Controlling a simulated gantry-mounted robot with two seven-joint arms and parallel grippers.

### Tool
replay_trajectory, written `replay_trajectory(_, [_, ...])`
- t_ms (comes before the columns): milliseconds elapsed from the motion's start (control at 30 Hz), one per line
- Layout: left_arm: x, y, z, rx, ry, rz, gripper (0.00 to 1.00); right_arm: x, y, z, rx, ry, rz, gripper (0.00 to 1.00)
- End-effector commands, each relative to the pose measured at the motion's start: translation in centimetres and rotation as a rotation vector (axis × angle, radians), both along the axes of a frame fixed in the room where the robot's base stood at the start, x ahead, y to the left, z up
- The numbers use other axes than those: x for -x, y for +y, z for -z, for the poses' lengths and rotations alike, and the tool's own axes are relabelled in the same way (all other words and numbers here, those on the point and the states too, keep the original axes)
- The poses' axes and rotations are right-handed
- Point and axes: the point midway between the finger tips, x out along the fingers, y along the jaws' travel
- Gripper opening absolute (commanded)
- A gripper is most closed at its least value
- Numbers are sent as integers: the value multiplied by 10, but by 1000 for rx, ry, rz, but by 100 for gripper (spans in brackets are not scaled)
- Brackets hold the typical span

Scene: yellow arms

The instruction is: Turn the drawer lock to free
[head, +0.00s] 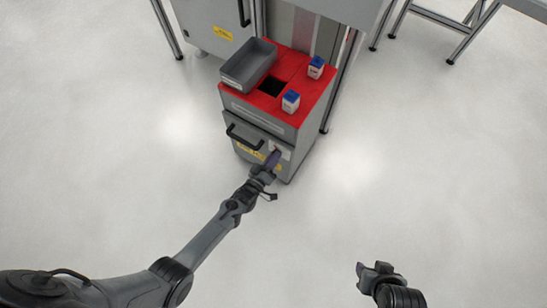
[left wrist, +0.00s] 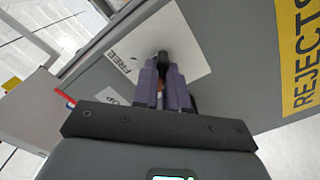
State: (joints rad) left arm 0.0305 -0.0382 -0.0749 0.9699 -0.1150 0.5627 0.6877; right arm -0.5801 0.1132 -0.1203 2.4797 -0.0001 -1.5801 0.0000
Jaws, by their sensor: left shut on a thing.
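The drawer lock shows in the left wrist view as a dark knob (left wrist: 163,57) on a white plate (left wrist: 195,45). The plate carries the word FREE, and more lettering below it is partly covered by my gripper. My left gripper (left wrist: 164,72) is shut on the lock knob, with its purple fingers on either side of it. In the head view my left gripper (head: 272,158) is at the front of the grey cabinet, right of the black drawer handle (head: 245,137). Most of the knob is hidden, so its exact angle is unclear. My right gripper (head: 372,268) is open and empty, far from the cabinet.
The cabinet's red top (head: 312,97) holds a grey tray (head: 249,64), a square dark opening and two small blue-topped white boxes (head: 291,101) (head: 316,67). A yellow REJECTS label (left wrist: 300,55) is on the drawer front. The floor in front is clear.

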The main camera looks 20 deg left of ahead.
Motion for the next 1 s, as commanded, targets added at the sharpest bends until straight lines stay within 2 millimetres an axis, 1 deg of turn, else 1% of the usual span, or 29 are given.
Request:
replay_trajectory(267, [1, 0, 1, -12, 1, 1, 0, 0, 0, 0, 1, 0, -1, 43])
replay_trajectory(467, [1, 0, 1, -77, -9, 1, 0, 0, -2, -1, 7, 0, -4, 43])
replay_trajectory(667, [1, 0, 2, -211, -32, 2, 0, 0, -3, -4, 12, -1, -8, 43])
replay_trajectory(1000, [2, 0, 3, -523, -84, 3, 0, 0, -2, -7, 9, 0, -6, 43])
